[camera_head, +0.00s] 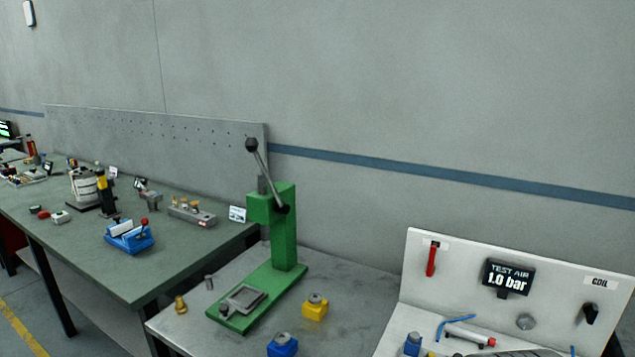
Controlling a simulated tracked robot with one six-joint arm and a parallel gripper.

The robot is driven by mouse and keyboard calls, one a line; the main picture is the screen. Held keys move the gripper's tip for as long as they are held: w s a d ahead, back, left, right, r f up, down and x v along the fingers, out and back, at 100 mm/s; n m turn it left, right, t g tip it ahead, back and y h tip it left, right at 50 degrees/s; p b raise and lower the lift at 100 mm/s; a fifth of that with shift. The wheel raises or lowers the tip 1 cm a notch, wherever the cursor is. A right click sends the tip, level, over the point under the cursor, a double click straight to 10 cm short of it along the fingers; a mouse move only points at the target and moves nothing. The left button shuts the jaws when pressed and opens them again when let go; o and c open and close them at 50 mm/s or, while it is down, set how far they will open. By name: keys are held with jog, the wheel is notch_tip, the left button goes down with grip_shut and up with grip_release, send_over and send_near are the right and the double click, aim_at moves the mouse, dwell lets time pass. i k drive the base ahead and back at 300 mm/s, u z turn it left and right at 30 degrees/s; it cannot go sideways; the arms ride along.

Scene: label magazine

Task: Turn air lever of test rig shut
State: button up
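The test rig (460,268) is a white panel with a white base at the lower right, cut off by the bottom edge. A red lever (431,261) hangs straight down on its upper left, under a small label too small to read. The display (508,278) reads "TEST AIR 1.0 bar". A black switch (589,313) sits under the label "COIL" (599,282). My gripper is not in view.
A blue tube (455,325), a red-tipped cylinder (470,336) and a blue block (412,343) are on the rig's base. A green press (272,240) with a tall handle stands left, near yellow (315,307) and blue (283,345) blocks. A cluttered green bench (170,262) lies farther left.

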aim_at(431, 268)
jog(key=k, duration=1.3)
jog(key=u, duration=0.3)
jog(key=i, duration=1.3)
jog(key=z, duration=0.5)
jog(key=i, duration=0.45)
jog(key=z, duration=0.4)
